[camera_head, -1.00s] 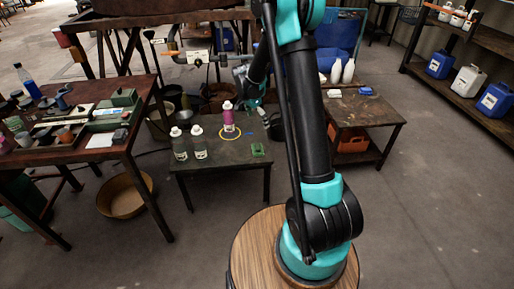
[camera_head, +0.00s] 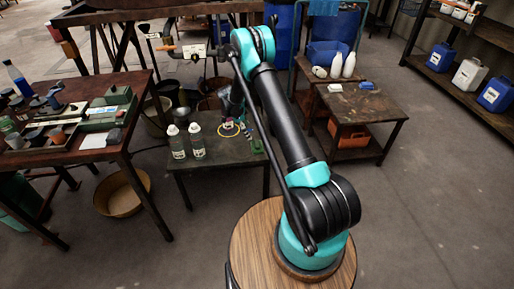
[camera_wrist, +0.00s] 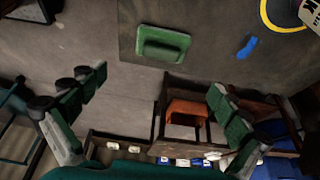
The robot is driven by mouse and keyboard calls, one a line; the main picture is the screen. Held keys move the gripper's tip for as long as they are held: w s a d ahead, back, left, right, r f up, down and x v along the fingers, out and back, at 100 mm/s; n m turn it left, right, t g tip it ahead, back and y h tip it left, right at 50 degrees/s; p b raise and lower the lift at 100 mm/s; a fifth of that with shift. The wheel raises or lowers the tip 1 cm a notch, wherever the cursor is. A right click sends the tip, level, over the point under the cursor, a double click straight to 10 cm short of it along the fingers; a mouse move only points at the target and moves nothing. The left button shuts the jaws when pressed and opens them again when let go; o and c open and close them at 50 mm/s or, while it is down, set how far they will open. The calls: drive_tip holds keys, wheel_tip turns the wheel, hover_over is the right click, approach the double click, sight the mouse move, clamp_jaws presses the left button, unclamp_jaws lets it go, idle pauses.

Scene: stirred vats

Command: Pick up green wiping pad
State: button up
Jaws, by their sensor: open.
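The green wiping pad (camera_wrist: 163,46) lies flat on the low dark table (camera_head: 212,165), near its edge, in the upper middle of the wrist view. In the head view the pad (camera_head: 257,147) shows as a small green patch just left of my arm. My gripper (camera_wrist: 160,88) is open and empty; its two dark green fingers are spread wide, left and right below the pad in the wrist view. The fingers are apart from the pad. My arm hides part of the table in the head view.
A small blue piece (camera_wrist: 247,47) lies beside the pad, and a yellow ring (camera_wrist: 283,22) lies beyond it. Two white-capped bottles (camera_head: 187,142) stand on the table's left part. A side table (camera_head: 368,108) with an orange crate (camera_head: 349,137) stands to the right.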

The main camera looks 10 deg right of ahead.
sight(257, 143)
drive_tip(key=x, duration=0.6)
drive_tip(key=shift+d+f, duration=0.2)
drive_tip(key=shift+f, duration=0.15)
drive_tip(key=shift+x, duration=2.55)
drive_tip(key=shift+w+d+r, duration=0.1)
drive_tip(key=c, duration=1.1)
drive_tip(key=shift+c, duration=0.2)
